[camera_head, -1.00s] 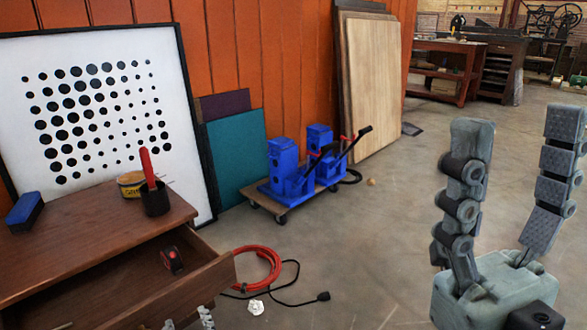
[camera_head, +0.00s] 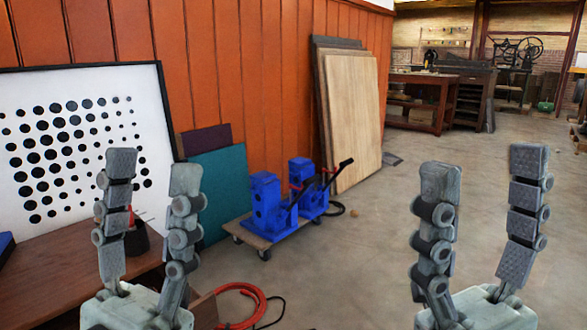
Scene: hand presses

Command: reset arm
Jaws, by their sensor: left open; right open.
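My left gripper (camera_head: 150,185) is at the lower left of the head view, fingers up, spread apart with nothing between them. It stands in front of the brown wooden desk (camera_head: 62,268) and hides part of it. My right gripper (camera_head: 482,200) is at the lower right, fingers up and apart, empty, with bare floor behind it. Neither gripper visibly touches anything.
Two blue presses (camera_head: 268,205) with black-handled levers stand on a wheeled board (camera_head: 262,240). A red hose (camera_head: 245,292) lies on the floor. A dotted white board (camera_head: 80,125) and wooden panels (camera_head: 352,120) lean at the wall.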

